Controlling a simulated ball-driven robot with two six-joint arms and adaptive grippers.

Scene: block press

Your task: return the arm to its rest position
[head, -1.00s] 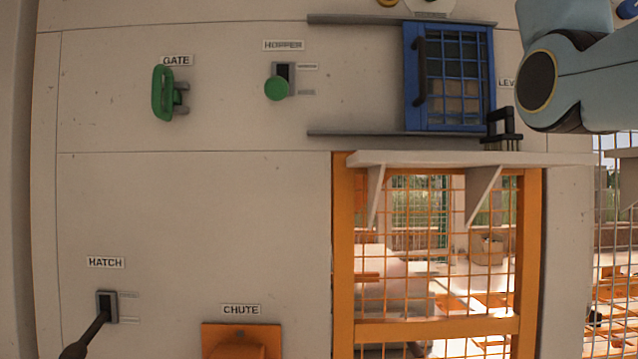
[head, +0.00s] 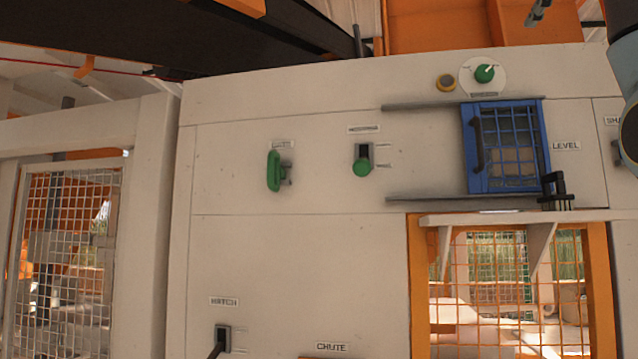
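Neither gripper shows in the head view. A pale blue-grey link of my arm (head: 628,105) shows at the right edge, cut off by the frame. In front stands a pale panel (head: 300,260). It carries a green gate handle (head: 274,171), a green hopper knob (head: 362,167) low on its slot, and a hatch lever (head: 217,347) tilted down to the left. A blue grid door (head: 505,146) sits between two grey rails, with brownish blocks (head: 511,163) behind its bars.
A white shelf (head: 520,217) juts out above an orange-framed mesh opening (head: 415,290). A black bracket-like part (head: 553,188) stands on the shelf. A mesh gate (head: 75,250) is at the left. A dark beam (head: 170,35) crosses the top left.

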